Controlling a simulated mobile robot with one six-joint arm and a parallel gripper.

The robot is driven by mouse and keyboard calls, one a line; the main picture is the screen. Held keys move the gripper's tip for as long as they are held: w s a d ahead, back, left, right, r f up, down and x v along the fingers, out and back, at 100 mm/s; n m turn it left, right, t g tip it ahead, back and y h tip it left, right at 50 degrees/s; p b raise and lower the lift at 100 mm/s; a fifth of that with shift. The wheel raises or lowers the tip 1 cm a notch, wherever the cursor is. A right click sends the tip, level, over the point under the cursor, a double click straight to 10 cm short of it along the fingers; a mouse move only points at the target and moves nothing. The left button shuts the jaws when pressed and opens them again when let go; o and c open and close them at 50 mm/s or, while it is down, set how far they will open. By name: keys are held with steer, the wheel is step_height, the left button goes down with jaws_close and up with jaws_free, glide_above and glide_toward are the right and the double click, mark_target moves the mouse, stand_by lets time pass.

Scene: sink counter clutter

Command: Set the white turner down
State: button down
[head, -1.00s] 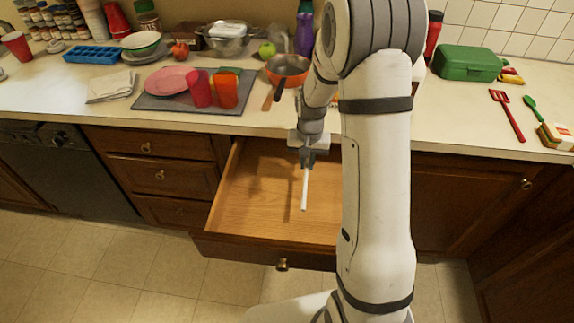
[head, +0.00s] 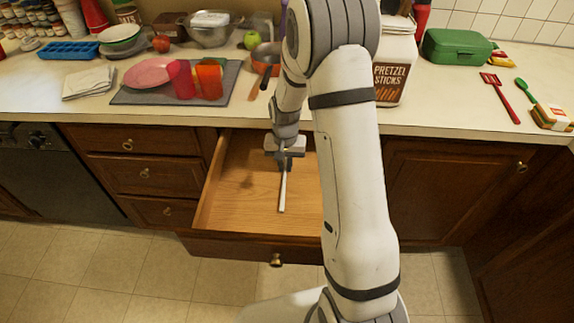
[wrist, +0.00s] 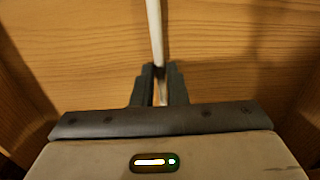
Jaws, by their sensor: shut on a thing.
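The white turner (head: 282,195) shows as a thin white handle pointing toward the drawer front, inside the open wooden drawer (head: 235,190). My gripper (head: 284,160) is low inside the drawer, near its back, and shut on the turner. In the wrist view, the turner (wrist: 155,30) runs up from between the two dark fingers (wrist: 158,80), with the wooden drawer bottom behind it. The turner's other end is hidden by my gripper. I cannot tell whether the turner touches the drawer bottom.
The drawer bottom left of my gripper is bare. The counter above holds a grey mat (head: 150,97) with cups and a pink plate, an orange pan (head: 265,55), a pretzel sticks box (head: 393,75), a green case (head: 457,54) and a red turner (head: 500,95).

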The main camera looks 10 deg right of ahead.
mark_target(285, 168)
steer(key=shift+f, duration=0.2)
steer(key=c, duration=1.5)
jaws_free()
steer(key=shift+o, duration=0.2)
steer(key=shift+r, duration=0.1)
step_height(285, 168, up, 12)
steer(key=s+r+n+t, duration=0.1)
steer(key=s+r, duration=0.4)
steer(key=s, duration=0.6)
steer(key=s+r+n+t, duration=0.1)
steer(key=s+r, duration=0.4)
steer(key=s, duration=0.7)
steer(key=shift+r+n, duration=0.4)
steer(key=shift+n, duration=0.4)
